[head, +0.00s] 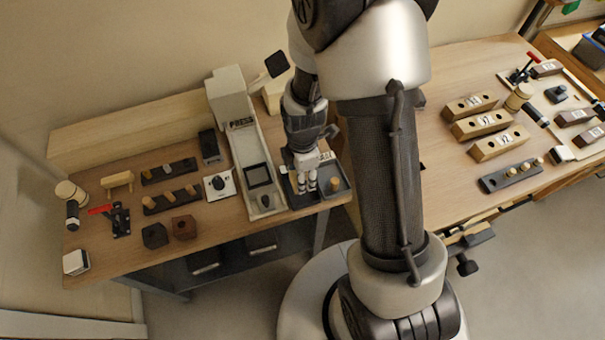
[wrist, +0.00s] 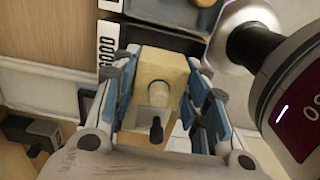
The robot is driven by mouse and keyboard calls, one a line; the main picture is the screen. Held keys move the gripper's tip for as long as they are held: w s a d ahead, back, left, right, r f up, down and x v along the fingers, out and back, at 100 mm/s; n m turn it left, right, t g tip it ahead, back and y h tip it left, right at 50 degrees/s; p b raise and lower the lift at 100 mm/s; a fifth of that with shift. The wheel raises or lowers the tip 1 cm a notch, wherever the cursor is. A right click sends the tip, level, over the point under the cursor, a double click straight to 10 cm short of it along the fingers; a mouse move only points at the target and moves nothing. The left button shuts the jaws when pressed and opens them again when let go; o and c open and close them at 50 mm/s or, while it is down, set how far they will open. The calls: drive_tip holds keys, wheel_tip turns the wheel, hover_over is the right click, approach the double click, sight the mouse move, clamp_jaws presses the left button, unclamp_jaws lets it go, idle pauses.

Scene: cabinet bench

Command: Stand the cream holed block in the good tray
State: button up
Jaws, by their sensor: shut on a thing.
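The cream holed block (wrist: 158,82) is between the fingers of my gripper (wrist: 160,100) in the wrist view, with its round hole facing the camera. My gripper is shut on it. In the head view my gripper (head: 305,172) points down over the dark trays beside the press, and the block is hard to make out there. The good tray (wrist: 165,38) is dark and lies just beyond the block, beside its white GOOD label (wrist: 106,48). The block and fingers hide part of this tray, and I cannot tell whether the block touches it.
A neighbouring dark tray (head: 346,190) holds a tan peg (head: 335,184). The press (head: 259,172) stands close to the left of my gripper. Dark peg racks (head: 171,199) and a red-handled clamp (head: 119,220) are further left. Holed wooden blocks (head: 481,124) sit on the right bench.

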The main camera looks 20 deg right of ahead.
drive_tip(key=shift+f+b, duration=1.55)
drive_tip(key=shift+f, duration=0.35)
idle(1.7)
drive_tip(key=o, duration=1.1)
drive_tip(key=shift+o, duration=0.8)
drive_tip(key=shift+r, duration=0.1)
drive_tip(key=shift+r+p, duration=2.8)
drive_tip(key=shift+r, duration=0.65)
